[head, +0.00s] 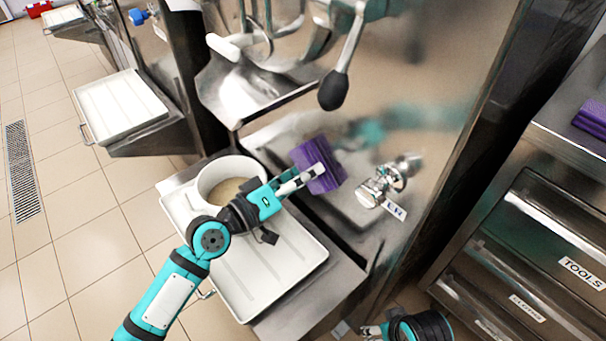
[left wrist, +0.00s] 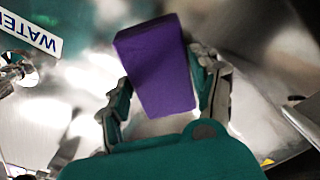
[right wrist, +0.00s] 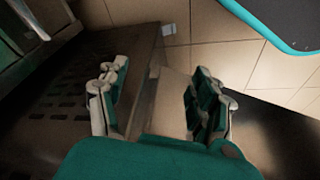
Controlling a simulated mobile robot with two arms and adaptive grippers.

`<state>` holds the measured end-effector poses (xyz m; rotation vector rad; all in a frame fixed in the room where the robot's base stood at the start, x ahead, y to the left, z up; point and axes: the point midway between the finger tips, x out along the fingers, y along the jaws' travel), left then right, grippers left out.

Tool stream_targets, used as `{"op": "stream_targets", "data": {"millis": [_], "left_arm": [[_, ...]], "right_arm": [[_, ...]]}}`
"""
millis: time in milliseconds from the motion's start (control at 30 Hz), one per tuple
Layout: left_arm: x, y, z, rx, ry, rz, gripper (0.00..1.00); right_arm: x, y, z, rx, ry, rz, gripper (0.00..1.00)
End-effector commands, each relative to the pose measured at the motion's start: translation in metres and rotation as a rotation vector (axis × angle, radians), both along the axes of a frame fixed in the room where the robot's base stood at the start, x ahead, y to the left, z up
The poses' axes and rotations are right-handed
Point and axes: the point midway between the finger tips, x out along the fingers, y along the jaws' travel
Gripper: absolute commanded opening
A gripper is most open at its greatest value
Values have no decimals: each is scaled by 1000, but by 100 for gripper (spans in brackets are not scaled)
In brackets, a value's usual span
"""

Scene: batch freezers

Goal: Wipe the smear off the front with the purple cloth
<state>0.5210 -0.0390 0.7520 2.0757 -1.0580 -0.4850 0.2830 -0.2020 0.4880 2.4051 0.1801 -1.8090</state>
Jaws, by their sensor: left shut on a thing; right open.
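My left gripper (head: 302,180) is shut on the purple cloth (head: 319,164), a folded block, and holds it close to the shiny metal front (head: 440,85) of the freezer. In the left wrist view the cloth (left wrist: 158,70) sits between both fingers. I cannot tell whether the cloth touches the front. No smear can be made out clearly; the teal patches on the front look like reflections of my arm. My right gripper (right wrist: 160,105) is open and empty, low down, and shows only partly at the bottom of the head view (head: 375,331).
A white tray (head: 290,268) with a white tub (head: 207,181) stands on a shelf below the left arm. A water tap (head: 385,182) juts from the front, right of the cloth. A black-knobbed lever (head: 333,90) hangs above. A tool drawer cabinet (head: 530,215) is at right.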

Motion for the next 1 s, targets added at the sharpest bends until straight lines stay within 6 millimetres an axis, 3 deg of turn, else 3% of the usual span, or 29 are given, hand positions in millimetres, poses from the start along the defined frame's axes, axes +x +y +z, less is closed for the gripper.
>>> {"op": "stream_targets", "data": {"millis": [433,700,1000], "left_arm": [[16,10,0,0,-4,2,37],[33,20,0,-1,-4,4,37],[34,21,2,-1,-5,5,37]], "right_arm": [[-8,-2,41,1,-23,-2,66],[-15,-4,53,1,-32,-4,66],[-16,-4,55,0,-32,-5,66]]}}
